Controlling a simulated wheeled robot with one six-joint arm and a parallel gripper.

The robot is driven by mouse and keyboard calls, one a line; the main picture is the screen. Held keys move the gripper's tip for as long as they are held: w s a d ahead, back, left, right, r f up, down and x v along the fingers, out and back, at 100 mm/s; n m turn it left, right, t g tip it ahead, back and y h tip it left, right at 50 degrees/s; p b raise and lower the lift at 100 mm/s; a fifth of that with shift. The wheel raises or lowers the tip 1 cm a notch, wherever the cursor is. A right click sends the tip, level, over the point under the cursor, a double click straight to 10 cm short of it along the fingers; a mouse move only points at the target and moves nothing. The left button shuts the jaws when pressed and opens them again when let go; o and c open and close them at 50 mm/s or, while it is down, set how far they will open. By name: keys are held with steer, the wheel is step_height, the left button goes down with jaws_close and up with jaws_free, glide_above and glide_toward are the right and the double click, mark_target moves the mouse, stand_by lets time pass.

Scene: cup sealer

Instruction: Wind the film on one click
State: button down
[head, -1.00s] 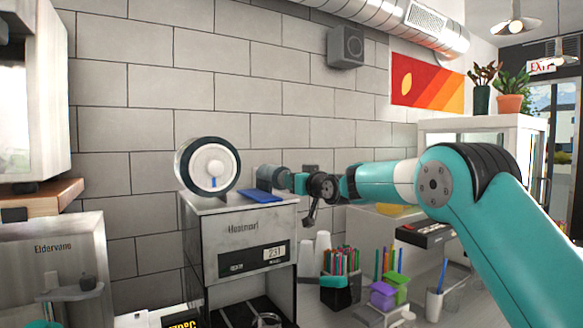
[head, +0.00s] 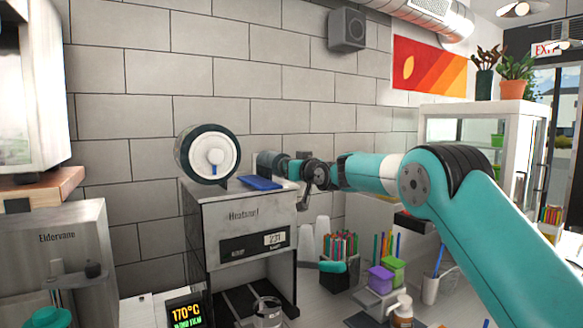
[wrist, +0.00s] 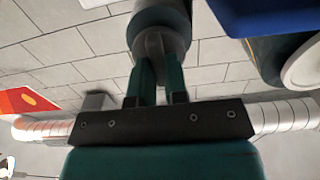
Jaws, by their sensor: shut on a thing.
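The cup sealer (head: 240,215) is a grey box machine against the tiled wall, with a lit number panel on its front. A large film roll (head: 190,155) with a white face and hub sits on its top left. A dark grey round knob (head: 268,160) is at the top right, and a blue flat piece (head: 260,183) lies between them. My gripper (head: 293,167) reaches the knob from the right. In the wrist view its teal fingers (wrist: 157,75) are shut on the knob's grey ribbed end (wrist: 153,45).
A small screen (head: 186,312) at the front reads 170°C and what looks like WIND FILM. A glass cup (head: 267,312) stands under the sealer.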

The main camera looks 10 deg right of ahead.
steer(key=m+b, duration=0.1)
steer(key=m, duration=1.5)
steer(key=f+m+b, duration=0.1)
steer(key=m, duration=0.6)
steer(key=shift+d+m+b, duration=0.25)
steer(key=shift+m+b, duration=0.1)
steer(key=shift+m, duration=0.05)
stand_by(0.5)
steer(key=c, duration=1.1)
jaws_free()
steer(key=shift+r, duration=0.1)
steer(key=shift+c, duration=0.2)
